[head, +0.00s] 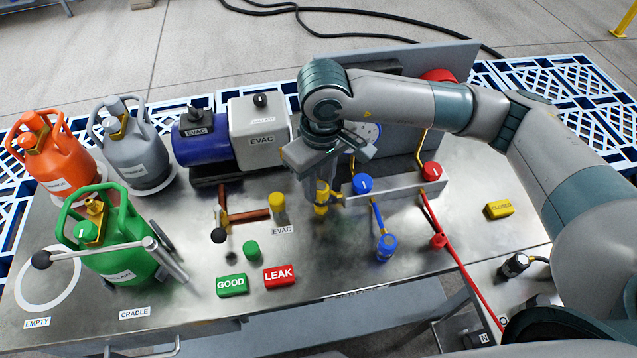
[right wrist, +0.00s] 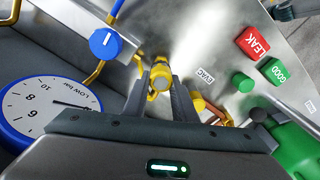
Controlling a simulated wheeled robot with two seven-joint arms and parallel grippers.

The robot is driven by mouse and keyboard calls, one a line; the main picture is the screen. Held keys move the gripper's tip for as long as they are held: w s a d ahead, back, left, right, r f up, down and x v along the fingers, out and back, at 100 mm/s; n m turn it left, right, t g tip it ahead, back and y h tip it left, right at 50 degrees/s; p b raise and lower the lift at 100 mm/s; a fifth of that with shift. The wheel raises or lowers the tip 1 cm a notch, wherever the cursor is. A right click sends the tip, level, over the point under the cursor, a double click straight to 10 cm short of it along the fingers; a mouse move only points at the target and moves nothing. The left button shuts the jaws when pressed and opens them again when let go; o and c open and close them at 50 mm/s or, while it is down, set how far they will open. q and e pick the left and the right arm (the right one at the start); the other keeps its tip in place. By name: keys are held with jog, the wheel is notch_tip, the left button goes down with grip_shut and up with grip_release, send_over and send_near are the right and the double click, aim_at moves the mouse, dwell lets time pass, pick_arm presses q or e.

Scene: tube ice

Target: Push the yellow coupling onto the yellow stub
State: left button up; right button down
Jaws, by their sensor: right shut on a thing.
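The yellow coupling (head: 321,199) is between the fingers of my right gripper (head: 320,190), right of the EVAC label and in front of the manifold. In the right wrist view my right gripper (right wrist: 160,98) is shut on the coupling (right wrist: 160,76), one finger on each side. A short upright yellow cylinder (head: 277,204), which looks like the yellow stub, stands left of the coupling by the EVAC label, apart from it. The coupling's lower end is hard to make out. My left gripper is not in view.
Blue (head: 386,247) and red (head: 438,241) couplings stand to the right below the manifold bar (head: 395,185). A copper pipe (head: 247,216), a green cylinder (head: 251,249) and GOOD (head: 232,285) and LEAK (head: 279,275) blocks lie left. A green bottle (head: 125,255) stands far left.

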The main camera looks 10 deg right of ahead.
jog(key=shift+f+b, duration=0.5)
jog(key=shift+b, duration=0.95)
dwell(0.8)
dwell(0.4)
jog(key=shift+f, duration=0.1)
